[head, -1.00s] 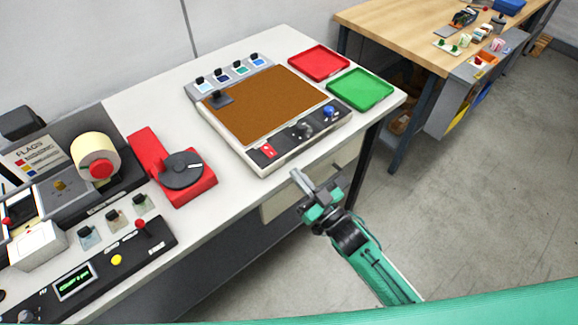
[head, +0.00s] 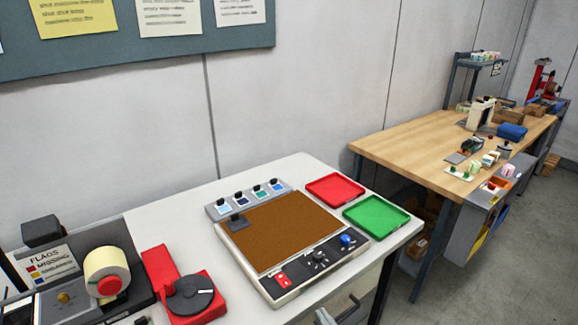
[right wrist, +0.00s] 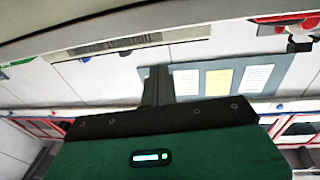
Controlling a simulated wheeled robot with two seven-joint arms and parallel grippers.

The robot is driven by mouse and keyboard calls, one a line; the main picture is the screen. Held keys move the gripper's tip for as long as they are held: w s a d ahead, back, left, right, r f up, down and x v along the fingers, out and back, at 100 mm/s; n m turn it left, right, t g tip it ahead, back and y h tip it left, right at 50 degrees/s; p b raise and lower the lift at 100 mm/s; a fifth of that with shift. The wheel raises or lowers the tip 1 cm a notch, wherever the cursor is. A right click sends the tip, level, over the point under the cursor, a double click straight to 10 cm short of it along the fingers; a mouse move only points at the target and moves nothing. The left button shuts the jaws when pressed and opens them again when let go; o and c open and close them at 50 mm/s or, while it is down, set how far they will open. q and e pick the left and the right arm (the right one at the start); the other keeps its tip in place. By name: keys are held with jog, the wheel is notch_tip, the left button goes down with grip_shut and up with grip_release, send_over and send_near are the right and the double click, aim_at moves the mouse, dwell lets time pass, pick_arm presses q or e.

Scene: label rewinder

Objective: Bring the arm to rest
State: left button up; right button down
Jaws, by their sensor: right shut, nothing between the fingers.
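My right gripper (head: 323,316) is at the bottom edge of the head view, by the front edge of the white table (head: 246,307). Only its tip shows there; the rest of the arm is cut off. In the right wrist view its dark fingers (right wrist: 157,84) are together with nothing between them, in front of the wall with pinned papers. It touches nothing that I can see. My left gripper is not in view.
On the white table are a brown-topped panel (head: 277,231) with knobs, a red tray (head: 335,190), a green tray (head: 377,215) and a red device with a dark disc (head: 189,296). A wooden workbench (head: 405,153) stands beyond. Grey floor lies at right.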

jog(key=s+d+f+m+g+h, duration=0.1)
jog(key=s+d+f+g+h, duration=0.15)
jog(key=s+d+g, duration=0.4)
jog(key=s+d+f+m+g+h, duration=0.1)
jog(key=s+d+f+g+h, duration=0.15)
jog(key=s, duration=0.75)
jog(key=s+d+f+m+g+h, duration=0.1)
jog(key=s+d+g+h, duration=0.35)
jog(key=s, duration=0.35)
notch_tip(320, 180, down, 31)
jog(key=g, duration=0.1)
jog(key=s+d+f, duration=0.2)
jog(key=s+f, duration=0.7)
jog(key=s+d+f+g, duration=0.1)
jog(key=s+d+f, duration=0.1)
jog(key=s+f, duration=0.8)
jog(key=shift+s, duration=0.25)
jog(key=shift+a+f+y, duration=0.1)
jog(key=shift+y, duration=0.15)
